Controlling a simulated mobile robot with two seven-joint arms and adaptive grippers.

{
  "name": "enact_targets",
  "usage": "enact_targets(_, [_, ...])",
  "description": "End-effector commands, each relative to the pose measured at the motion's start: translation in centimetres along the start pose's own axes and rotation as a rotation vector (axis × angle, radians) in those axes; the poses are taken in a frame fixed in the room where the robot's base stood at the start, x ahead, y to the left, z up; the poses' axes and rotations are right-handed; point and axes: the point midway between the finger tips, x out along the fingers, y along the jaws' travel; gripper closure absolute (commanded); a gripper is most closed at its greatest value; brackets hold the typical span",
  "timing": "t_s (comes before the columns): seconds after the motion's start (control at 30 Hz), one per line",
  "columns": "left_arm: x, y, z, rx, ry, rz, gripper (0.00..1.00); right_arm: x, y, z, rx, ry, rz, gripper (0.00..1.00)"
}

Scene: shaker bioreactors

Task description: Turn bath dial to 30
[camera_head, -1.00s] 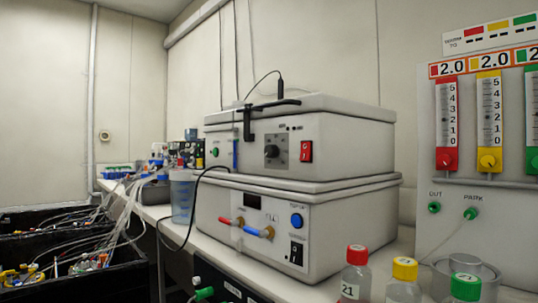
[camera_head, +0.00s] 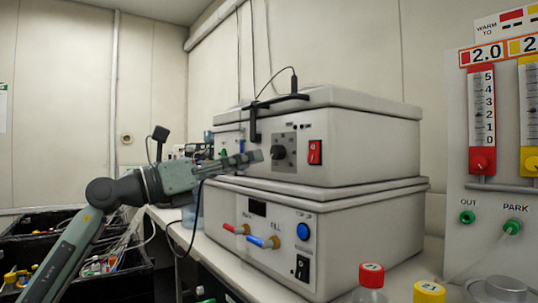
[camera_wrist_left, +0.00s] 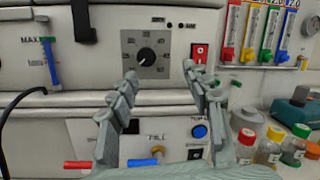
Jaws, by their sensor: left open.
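The bath dial is a round black knob (camera_head: 279,153) on a grey square plate, on the front of the upper white box (camera_head: 365,140). In the left wrist view the dial (camera_wrist_left: 146,57) shows a scale around it, too small to read, with its white pointer toward the lower left. My left gripper (camera_head: 255,157) reaches in from the left in front of the upper box, close to the dial. In the left wrist view its open, empty fingers (camera_wrist_left: 160,72) stand either side of the lower dial area. Contact with the knob is not visible. My right gripper is not in view.
A red switch (camera_head: 315,152) sits right of the dial, and a black bracket (camera_head: 254,122) hangs to its left. The lower box (camera_head: 345,235) has red and blue taps. Capped bottles (camera_head: 371,275) stand at front right. A black cable hangs at left.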

Motion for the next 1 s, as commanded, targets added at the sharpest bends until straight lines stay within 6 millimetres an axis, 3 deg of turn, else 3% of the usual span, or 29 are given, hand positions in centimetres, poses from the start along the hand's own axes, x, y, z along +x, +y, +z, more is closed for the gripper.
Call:
enact_targets(0.1, [0.0, 0.4, 1.5, 0.171, 0.129, 0.071, 0.51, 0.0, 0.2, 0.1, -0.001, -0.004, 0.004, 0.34])
enact_targets(0.2, [-0.2, 0.8, 1.9, 0.231, 0.183, 0.107, 0.51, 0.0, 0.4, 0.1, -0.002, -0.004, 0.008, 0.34])
enact_targets(0.4, [1.7, 1.1, 1.8, 0.242, 0.198, 0.114, 0.51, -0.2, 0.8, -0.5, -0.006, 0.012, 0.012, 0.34])
enact_targets(0.5, [3.4, 1.3, 1.5, 0.242, 0.198, 0.113, 0.51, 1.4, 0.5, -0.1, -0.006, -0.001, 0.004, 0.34])
enact_targets(0.7, [6.2, 1.8, 1.0, 0.241, 0.196, 0.114, 0.51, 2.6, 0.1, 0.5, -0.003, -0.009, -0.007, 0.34])
enact_targets(1.0, [7.3, 1.9, 0.6, 0.243, 0.195, 0.114, 0.51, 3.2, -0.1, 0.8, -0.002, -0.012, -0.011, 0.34])
